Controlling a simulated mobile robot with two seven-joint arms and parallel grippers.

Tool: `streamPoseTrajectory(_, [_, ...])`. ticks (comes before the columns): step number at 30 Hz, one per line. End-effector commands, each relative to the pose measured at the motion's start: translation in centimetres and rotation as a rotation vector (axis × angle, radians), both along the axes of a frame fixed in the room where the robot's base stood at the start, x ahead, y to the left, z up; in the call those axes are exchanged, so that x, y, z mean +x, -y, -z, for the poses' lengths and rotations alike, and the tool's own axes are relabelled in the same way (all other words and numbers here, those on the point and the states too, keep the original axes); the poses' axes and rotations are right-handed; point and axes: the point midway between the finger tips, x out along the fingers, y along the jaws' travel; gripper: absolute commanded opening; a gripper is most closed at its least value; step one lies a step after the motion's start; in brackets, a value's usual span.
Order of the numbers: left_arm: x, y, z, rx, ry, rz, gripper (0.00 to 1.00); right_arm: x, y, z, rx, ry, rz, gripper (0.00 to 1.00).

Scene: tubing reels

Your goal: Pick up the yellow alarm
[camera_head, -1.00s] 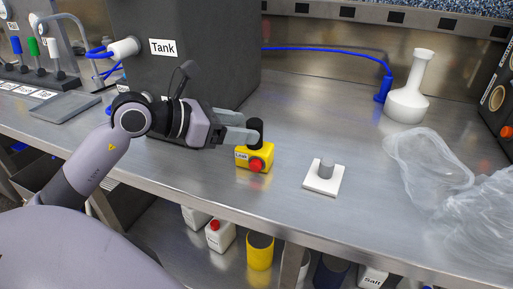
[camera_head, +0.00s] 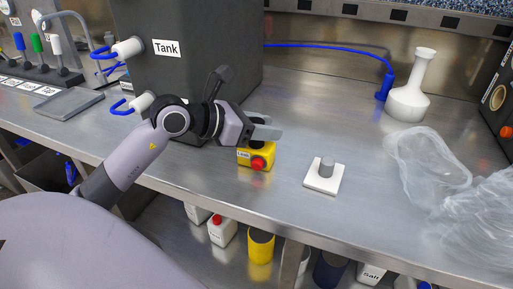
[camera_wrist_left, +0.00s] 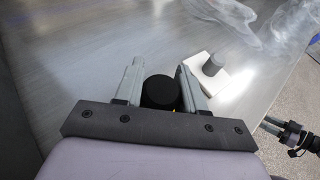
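The yellow alarm (camera_head: 256,155) is a small yellow box with a red button and a "Leak" label. It stands on the steel bench in front of the tank. My left gripper (camera_head: 270,130) is over it, with its fingers at the height of the alarm's black top. In the left wrist view the black top (camera_wrist_left: 160,92) sits between the two open fingers (camera_wrist_left: 160,68), with what look like narrow gaps beside it. The yellow body is almost fully hidden there. What looks like my right gripper (camera_wrist_left: 272,125) shows at the right edge of that view, its opening unclear.
The dark tank (camera_head: 195,75) stands close behind my left arm. A white plate with a grey peg (camera_head: 324,175) lies right of the alarm. Clear plastic bags (camera_head: 430,170) and a white flask (camera_head: 410,95) are farther right. The bench's front edge (camera_head: 250,210) is near.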

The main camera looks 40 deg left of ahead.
Motion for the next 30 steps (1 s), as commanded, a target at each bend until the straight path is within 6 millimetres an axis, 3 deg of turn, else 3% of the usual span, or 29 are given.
streamPoseTrajectory(11, [0.0,0.0,-0.2,0.000,0.002,-0.001,0.00,0.0,0.0,-0.1,0.000,0.001,0.000,0.43])
streamPoseTrajectory(17, [0.0,0.0,-1.4,0.002,0.006,0.000,0.00,0.0,0.0,-0.1,0.000,0.001,0.000,0.43])
streamPoseTrajectory(22, [0.1,-0.1,-4.4,0.003,0.010,0.000,0.00,0.0,0.0,-0.3,0.000,0.001,0.000,0.43])
streamPoseTrajectory(30, [0.0,-0.1,-11.1,0.003,0.010,0.000,0.00,0.0,0.0,-0.7,0.001,0.001,-0.001,0.43])
